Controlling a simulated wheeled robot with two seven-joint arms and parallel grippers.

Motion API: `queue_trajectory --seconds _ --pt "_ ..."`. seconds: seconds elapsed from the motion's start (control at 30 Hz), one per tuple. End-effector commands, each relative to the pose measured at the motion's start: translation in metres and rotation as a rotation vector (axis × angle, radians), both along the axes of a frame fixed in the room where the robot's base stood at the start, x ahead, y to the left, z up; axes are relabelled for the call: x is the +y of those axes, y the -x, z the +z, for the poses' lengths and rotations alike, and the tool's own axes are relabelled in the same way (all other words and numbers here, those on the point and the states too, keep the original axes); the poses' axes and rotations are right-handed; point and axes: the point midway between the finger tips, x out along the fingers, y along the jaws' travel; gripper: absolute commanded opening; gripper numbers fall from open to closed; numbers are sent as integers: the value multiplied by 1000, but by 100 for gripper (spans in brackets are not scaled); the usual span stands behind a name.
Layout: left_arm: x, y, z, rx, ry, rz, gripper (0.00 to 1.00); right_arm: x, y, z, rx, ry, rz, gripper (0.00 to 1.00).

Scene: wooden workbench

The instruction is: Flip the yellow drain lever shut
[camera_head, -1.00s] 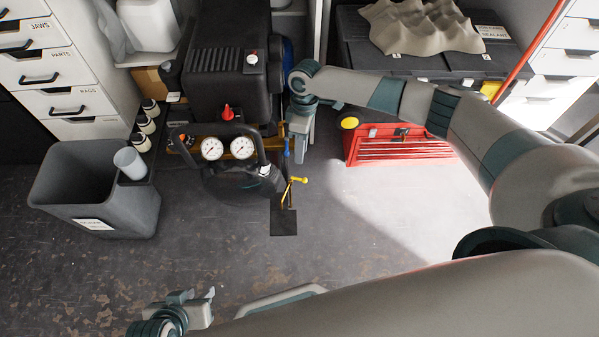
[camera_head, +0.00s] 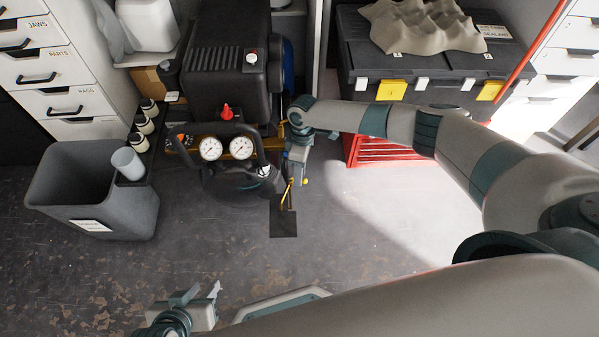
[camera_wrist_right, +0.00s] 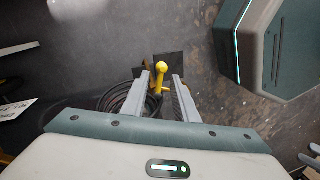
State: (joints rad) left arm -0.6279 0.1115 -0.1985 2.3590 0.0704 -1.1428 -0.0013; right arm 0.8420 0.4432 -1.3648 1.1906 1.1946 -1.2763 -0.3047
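The yellow drain lever (camera_head: 304,181) is low at the front of the compressor, above a dark square plate (camera_head: 284,222) on the floor. My right gripper (camera_head: 296,174) is at the lever and partly covers it in the head view. In the right wrist view the yellow lever with its round knob (camera_wrist_right: 161,68) shows between the two fingertips of my right gripper (camera_wrist_right: 161,78). The fingers are apart, with a gap at each side of the knob. My left gripper (camera_head: 200,293) is at the lower left, far from the lever, with its fingers apart and nothing between them.
The black compressor (camera_head: 228,70) with two gauges (camera_head: 211,149) stands behind the lever. The floor in front is clear.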

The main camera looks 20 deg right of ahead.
Motion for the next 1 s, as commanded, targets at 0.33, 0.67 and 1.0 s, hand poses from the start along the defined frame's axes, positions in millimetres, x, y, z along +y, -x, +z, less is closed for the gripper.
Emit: queue_trajectory --seconds 0.33,0.67,1.0 --pt "1 1 0 2 -2 1 31 0 0 0 1 1 0 0" --pt "2 -4 1 -8 -2 2 31 -1 -3 0 3 1 110 0" --pt "-1 -6 2 -17 5 0 31 -3 -8 0 4 2 282 0"
